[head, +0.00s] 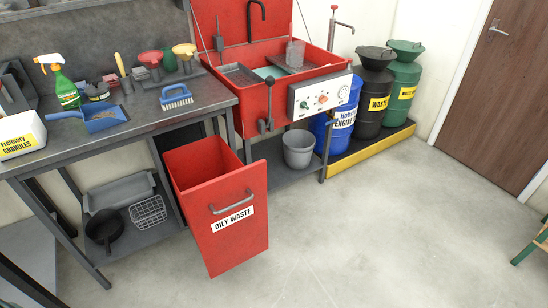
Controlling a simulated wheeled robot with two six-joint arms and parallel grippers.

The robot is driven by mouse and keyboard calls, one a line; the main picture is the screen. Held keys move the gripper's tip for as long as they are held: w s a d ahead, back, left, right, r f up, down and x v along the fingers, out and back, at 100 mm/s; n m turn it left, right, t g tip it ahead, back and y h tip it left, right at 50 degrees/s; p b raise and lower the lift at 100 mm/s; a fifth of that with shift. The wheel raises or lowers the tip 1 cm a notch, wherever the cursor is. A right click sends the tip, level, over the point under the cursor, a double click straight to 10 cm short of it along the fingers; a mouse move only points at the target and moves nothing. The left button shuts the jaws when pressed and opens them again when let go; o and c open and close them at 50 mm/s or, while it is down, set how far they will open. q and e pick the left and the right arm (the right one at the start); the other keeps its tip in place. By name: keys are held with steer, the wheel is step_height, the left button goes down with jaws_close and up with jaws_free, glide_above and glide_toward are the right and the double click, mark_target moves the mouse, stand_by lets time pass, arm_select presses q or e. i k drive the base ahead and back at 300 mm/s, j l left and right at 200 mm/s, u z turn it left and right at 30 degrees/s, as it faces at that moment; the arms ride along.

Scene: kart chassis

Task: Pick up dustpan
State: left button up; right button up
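A blue dustpan (101,119) lies on the grey workbench (140,122) at the left, near its front edge. Neither of my grippers shows in the head view.
A green spray bottle (63,87) stands behind the dustpan. An open red oily waste bin (223,183) stands out in front of the bench. A red parts washer (270,95) adjoins the bench.

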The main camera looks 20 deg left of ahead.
mark_target(98, 116)
steer(key=u, duration=1.7)
